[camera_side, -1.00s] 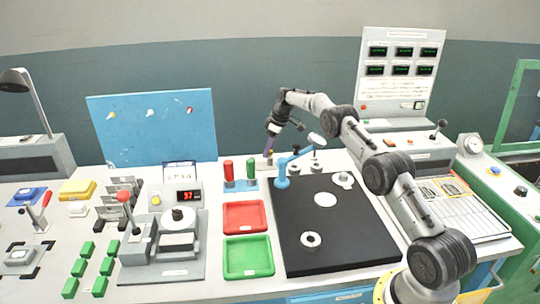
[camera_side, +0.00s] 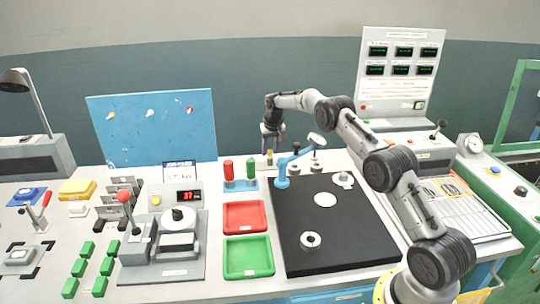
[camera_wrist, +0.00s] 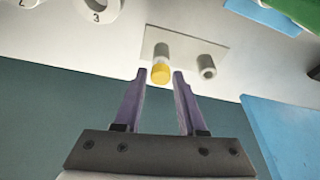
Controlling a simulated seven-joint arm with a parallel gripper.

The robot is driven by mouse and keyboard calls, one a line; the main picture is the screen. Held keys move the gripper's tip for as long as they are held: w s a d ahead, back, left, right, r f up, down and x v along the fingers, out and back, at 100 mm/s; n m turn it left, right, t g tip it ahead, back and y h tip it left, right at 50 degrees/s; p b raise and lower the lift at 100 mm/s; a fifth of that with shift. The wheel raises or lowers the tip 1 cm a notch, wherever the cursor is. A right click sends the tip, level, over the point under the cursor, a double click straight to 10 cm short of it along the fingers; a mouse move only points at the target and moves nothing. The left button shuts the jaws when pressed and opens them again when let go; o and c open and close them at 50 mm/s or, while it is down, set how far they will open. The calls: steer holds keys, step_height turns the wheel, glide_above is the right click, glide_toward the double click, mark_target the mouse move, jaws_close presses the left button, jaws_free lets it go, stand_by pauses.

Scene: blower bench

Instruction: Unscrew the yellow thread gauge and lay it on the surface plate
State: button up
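The yellow thread gauge (camera_wrist: 160,73) stands in a pale fitting on a light plate (camera_wrist: 186,46) in the wrist view. My gripper (camera_wrist: 160,82) is open. Its two purple fingertips sit to either side of the gauge's yellow end, with a gap on each side. In the side view, the gauge (camera_side: 269,156) shows small and yellow just below my gripper (camera_side: 270,147), at the back of the bench. The black surface plate (camera_side: 345,238) lies at the front right, with a pale disc and rings on it.
A second grey stub (camera_wrist: 206,66) stands beside the gauge. Red-handled and green-handled tools (camera_side: 228,170) stand on the left. Red (camera_side: 245,216) and green (camera_side: 248,257) trays lie in front.

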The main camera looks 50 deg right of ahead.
steer(key=m+g+h, duration=0.1)
steer(key=m, duration=0.6)
steer(key=m+g, duration=0.1)
steer(key=m, duration=0.2)
steer(key=shift+s+d+g, duration=0.1)
steer(key=shift+g, duration=0.2)
jaws_close()
